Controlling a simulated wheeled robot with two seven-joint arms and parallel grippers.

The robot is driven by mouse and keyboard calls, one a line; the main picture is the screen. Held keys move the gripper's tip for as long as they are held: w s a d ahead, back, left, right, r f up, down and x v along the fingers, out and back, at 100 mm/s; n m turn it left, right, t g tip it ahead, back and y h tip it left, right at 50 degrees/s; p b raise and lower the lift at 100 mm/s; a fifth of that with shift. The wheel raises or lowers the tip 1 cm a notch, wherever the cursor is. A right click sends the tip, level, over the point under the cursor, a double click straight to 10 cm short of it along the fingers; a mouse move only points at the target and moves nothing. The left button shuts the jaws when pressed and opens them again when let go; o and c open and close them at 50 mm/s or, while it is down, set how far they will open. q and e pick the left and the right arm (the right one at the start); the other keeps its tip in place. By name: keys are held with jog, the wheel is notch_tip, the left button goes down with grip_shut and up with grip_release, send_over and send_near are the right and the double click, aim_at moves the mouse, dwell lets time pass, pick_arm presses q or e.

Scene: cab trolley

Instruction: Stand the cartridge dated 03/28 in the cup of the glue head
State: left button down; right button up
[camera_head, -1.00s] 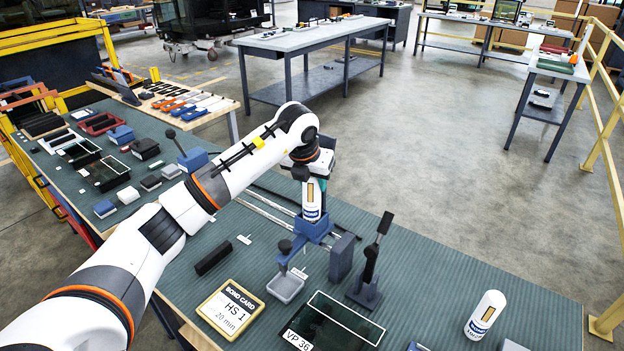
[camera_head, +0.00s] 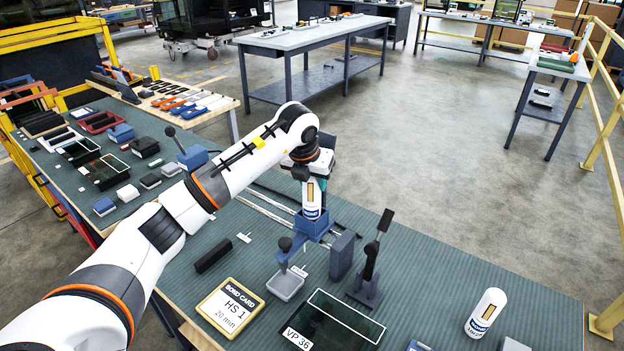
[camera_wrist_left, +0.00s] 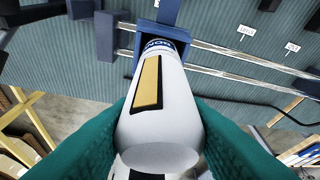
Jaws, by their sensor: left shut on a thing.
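My left gripper (camera_head: 313,184) is shut on a white cartridge (camera_head: 312,208), with one green finger on each side of it in the left wrist view (camera_wrist_left: 160,120). The cartridge is upright, its lower end at the blue cup of the glue head (camera_head: 313,227). In the wrist view the cartridge's far end is within the blue cup's rim (camera_wrist_left: 150,27). I cannot tell whether it rests on the bottom. Its tan strip and blue label show, but no date is readable. A second white cartridge (camera_head: 485,313) stands at the right on the bench. My right gripper is not in view.
A bond card (camera_head: 230,308) reading HS 1, 20 min, and a dark glass plate (camera_head: 335,322) marked VP 36 lie at the front. A dark lever clamp (camera_head: 368,280) stands right of the glue head. Two rails (camera_wrist_left: 230,57) run by the cup. The bench's right side is mostly clear.

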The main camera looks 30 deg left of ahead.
pick_arm(q)
jog(key=shift+f+b, duration=0.35)
jog(key=shift+f, duration=0.15)
dwell(0.4)
jog(key=c, duration=0.8)
grip_release()
jog(key=shift+o, duration=0.2)
jog(key=w+r+p+v, duration=0.1)
jog(key=w+p+v, duration=0.1)
jog(key=v, duration=1.7)
jog(key=shift+w+r+p, duration=0.25)
jog(key=shift+p, duration=0.45)
jog(key=shift+a, duration=0.1)
